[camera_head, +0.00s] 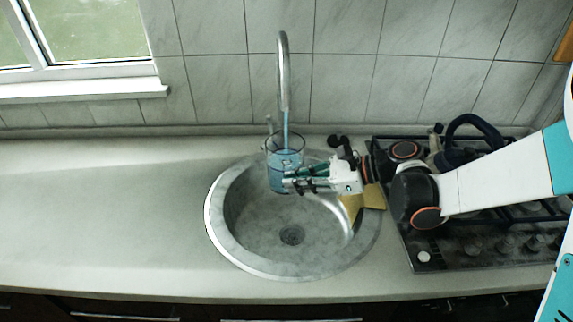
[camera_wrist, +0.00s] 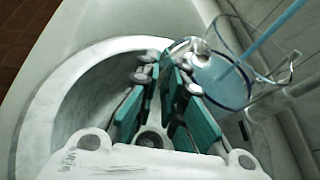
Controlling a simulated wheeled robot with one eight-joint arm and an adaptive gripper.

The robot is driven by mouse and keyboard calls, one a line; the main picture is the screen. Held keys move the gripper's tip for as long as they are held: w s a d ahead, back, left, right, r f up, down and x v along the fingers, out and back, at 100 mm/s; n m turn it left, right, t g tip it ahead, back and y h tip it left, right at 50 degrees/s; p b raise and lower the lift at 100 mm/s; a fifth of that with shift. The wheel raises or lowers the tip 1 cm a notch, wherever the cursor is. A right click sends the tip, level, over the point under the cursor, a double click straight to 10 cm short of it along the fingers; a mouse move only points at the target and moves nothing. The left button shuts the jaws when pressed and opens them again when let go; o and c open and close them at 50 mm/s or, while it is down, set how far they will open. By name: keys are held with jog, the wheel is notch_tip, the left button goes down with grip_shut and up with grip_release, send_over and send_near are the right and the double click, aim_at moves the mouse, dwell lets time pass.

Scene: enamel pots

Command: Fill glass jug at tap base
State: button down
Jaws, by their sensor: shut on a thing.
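The glass jug (camera_head: 284,157) is upright under the tap (camera_head: 284,75), over the back of the round sink. A blue stream of water (camera_head: 286,132) runs from the spout into the jug, and blue water stands inside it. My gripper (camera_head: 290,183) reaches in from the right and is shut on the jug at its side. In the wrist view the jug (camera_wrist: 225,75) is beyond the teal finger pads (camera_wrist: 180,95), with the blue stream entering its mouth. The exact contact of the fingertips is partly hidden.
The round metal sink (camera_head: 215,215) is set in a pale counter (camera_head: 100,200), which is clear on the left. A gas hob (camera_head: 470,245) with a dark-handled pan lies to the right under my arm. A yellow-brown cloth or sponge (camera_head: 374,197) is at the sink's right rim. A tiled wall stands behind.

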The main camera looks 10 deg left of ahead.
jog(key=shift+s, duration=0.1)
jog(key=s+d, duration=0.3)
jog(key=s, duration=0.6)
dwell(1.8)
